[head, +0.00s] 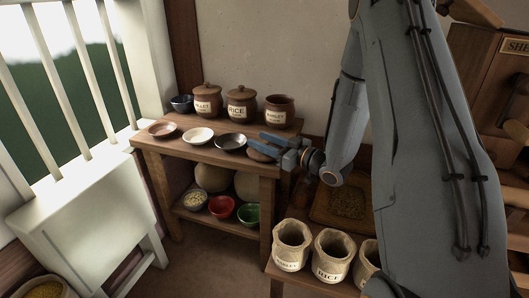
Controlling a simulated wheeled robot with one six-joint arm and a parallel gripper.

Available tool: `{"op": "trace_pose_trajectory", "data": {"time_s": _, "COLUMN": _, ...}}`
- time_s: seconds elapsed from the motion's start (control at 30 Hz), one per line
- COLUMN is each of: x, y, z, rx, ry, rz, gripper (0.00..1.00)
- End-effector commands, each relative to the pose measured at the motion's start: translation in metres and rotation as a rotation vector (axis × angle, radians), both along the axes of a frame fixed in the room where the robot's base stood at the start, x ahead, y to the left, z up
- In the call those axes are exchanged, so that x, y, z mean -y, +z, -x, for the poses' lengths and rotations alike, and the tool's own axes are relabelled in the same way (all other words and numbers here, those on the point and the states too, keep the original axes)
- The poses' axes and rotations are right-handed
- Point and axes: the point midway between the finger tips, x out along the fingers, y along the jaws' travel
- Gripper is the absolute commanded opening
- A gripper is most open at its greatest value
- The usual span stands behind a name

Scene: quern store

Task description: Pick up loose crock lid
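The loose crock lid (258,155) appears as a brown round shape at the right front of the wooden table, partly covered by my gripper. My gripper (261,142) reaches in from the right, its blue-grey fingers low over the tabletop and right at the lid. Whether the fingers touch or grip the lid I cannot tell. The barley crock (279,111) stands behind it with no lid showing. The millet crock (207,101) and the rice crock (241,105) both wear lids.
A dark bowl (230,141), a white bowl (198,136) and a terracotta bowl (162,129) line the front of the table (185,150). A blue bowl (181,103) stands back left. Open sacks (292,246) stand at front right.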

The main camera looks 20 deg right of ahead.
Motion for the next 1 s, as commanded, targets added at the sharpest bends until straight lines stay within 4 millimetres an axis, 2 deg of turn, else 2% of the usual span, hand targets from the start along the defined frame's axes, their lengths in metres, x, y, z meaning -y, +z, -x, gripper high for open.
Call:
{"op": "trace_pose_trajectory", "data": {"time_s": 0.03, "x": -0.008, "y": 0.000, "z": -0.006, "rx": 0.002, "ry": 0.004, "rz": 0.001, "gripper": 0.40}}
{"op": "trace_pose_trajectory", "data": {"time_s": 0.17, "x": -0.018, "y": 0.000, "z": -0.018, "rx": 0.002, "ry": 0.004, "rz": 0.001, "gripper": 0.40}}
{"op": "trace_pose_trajectory", "data": {"time_s": 0.4, "x": -0.019, "y": 0.001, "z": -0.020, "rx": 0.001, "ry": 0.002, "rz": 0.001, "gripper": 0.40}}
{"op": "trace_pose_trajectory", "data": {"time_s": 0.63, "x": -0.019, "y": 0.001, "z": -0.020, "rx": 0.001, "ry": 0.002, "rz": 0.001, "gripper": 0.01}}
{"op": "trace_pose_trajectory", "data": {"time_s": 0.87, "x": -0.019, "y": 0.001, "z": -0.020, "rx": 0.001, "ry": 0.002, "rz": 0.001, "gripper": 0.00}}
{"op": "trace_pose_trajectory", "data": {"time_s": 1.0, "x": -0.019, "y": 0.010, "z": -0.020, "rx": 0.003, "ry": 0.002, "rz": 0.002, "gripper": 0.00}}
